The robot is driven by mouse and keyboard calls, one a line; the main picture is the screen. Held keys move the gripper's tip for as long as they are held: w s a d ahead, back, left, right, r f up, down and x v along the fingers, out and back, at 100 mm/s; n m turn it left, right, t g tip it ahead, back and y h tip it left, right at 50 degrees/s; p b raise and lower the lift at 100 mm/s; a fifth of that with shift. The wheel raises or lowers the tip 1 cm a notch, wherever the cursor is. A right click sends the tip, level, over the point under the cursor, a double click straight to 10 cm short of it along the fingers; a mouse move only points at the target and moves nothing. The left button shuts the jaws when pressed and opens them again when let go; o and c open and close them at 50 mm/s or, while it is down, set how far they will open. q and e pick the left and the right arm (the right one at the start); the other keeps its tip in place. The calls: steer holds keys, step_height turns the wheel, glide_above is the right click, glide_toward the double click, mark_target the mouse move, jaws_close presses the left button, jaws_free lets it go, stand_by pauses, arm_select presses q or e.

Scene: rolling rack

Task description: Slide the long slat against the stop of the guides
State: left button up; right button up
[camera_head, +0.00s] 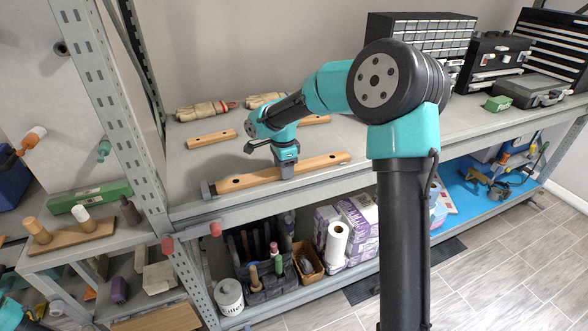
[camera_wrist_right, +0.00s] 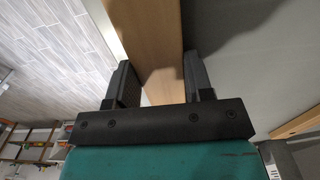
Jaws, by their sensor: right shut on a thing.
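The long wooden slat (camera_head: 325,160) lies along the front of the grey rack shelf, with dark holes in its face. Its left end is at or very near a small dark grey block (camera_head: 207,190) by the shelf's left front corner; I cannot tell whether they touch. My right gripper (camera_head: 286,171) points down and is shut on the slat, right of its middle. In the right wrist view the slat (camera_wrist_right: 155,45) passes between both fingers (camera_wrist_right: 160,85).
A shorter slat (camera_head: 211,138) lies behind on the shelf, and another (camera_head: 317,120) is partly hidden behind my right arm. Gloves (camera_head: 207,110) lie at the back. A rack upright (camera_head: 120,125) stands left.

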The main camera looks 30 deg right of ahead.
mark_target(279, 170)
steer(key=shift+c, duration=0.5)
steer(key=shift+w+a, duration=0.2)
steer(key=shift+a, duration=0.7)
steer(key=o, duration=1.2)
step_height(279, 170, up, 18)
steer(key=shift+f, duration=0.25)
steer(key=shift+f, duration=0.1)
stand_by(0.6)
